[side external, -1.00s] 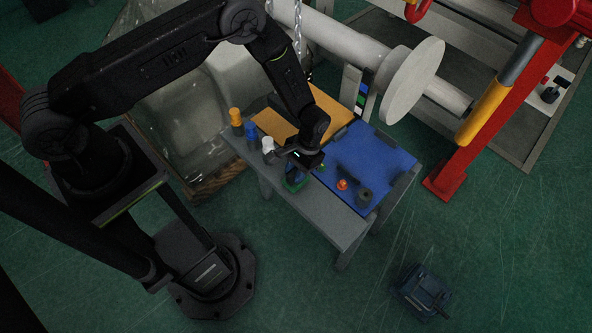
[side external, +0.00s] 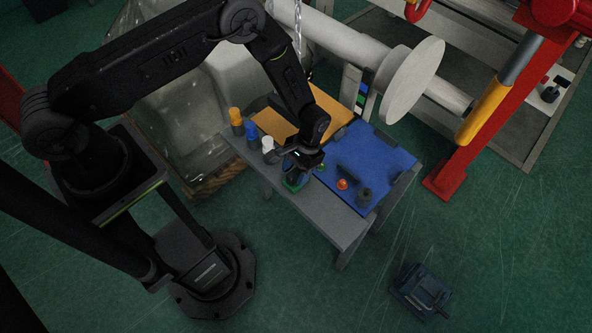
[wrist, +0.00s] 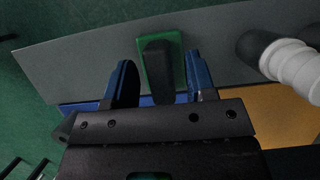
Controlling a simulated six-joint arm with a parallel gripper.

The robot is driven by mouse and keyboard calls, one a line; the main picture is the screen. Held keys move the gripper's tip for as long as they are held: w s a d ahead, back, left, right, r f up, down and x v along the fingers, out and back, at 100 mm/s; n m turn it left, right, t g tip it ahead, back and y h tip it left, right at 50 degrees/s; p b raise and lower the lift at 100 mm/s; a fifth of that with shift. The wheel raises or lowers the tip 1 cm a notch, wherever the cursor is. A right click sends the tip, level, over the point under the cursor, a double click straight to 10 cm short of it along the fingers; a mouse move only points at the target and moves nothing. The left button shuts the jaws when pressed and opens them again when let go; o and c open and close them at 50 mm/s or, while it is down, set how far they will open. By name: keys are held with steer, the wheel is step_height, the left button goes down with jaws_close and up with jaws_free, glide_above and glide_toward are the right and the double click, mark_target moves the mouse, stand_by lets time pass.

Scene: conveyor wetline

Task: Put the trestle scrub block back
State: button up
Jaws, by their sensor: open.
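The scrub block shows in the wrist view as a green base (wrist: 174,44) with a dark grip on top. It sits on the grey trestle top (wrist: 95,55). My gripper (wrist: 160,80) is open, with one blue finger on each side of the block's dark grip and visible gaps between. In the side view my gripper (side external: 299,170) is low over the front part of the trestle, and the block's green edge (side external: 294,187) shows just below it. The rest of the block is hidden there by the gripper.
A blue mat (side external: 385,155) holds an orange-topped item (side external: 342,184) and a dark cylinder (side external: 365,195). An orange mat (side external: 270,122) lies behind. A blue device (side external: 420,290) is on the floor.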

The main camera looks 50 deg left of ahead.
steer(key=v, duration=1.2)
steer(key=s+a+r+t, duration=0.1)
steer(key=s+a+r, duration=0.15)
steer(key=r, duration=0.55)
steer(key=s+a+r+t, duration=0.15)
steer(key=s+r, duration=0.25)
steer(key=r, duration=0.5)
steer(key=s+a+r+t, duration=0.1)
steer(key=s+a+r, duration=0.2)
steer(key=r, duration=0.5)
steer(key=s+a+r+t, duration=0.3)
steer(key=s+r+t, duration=0.3)
steer(key=s+r, duration=0.4)
steer(key=shift+s+t, duration=0.35)
steer(key=shift+s, duration=0.15)
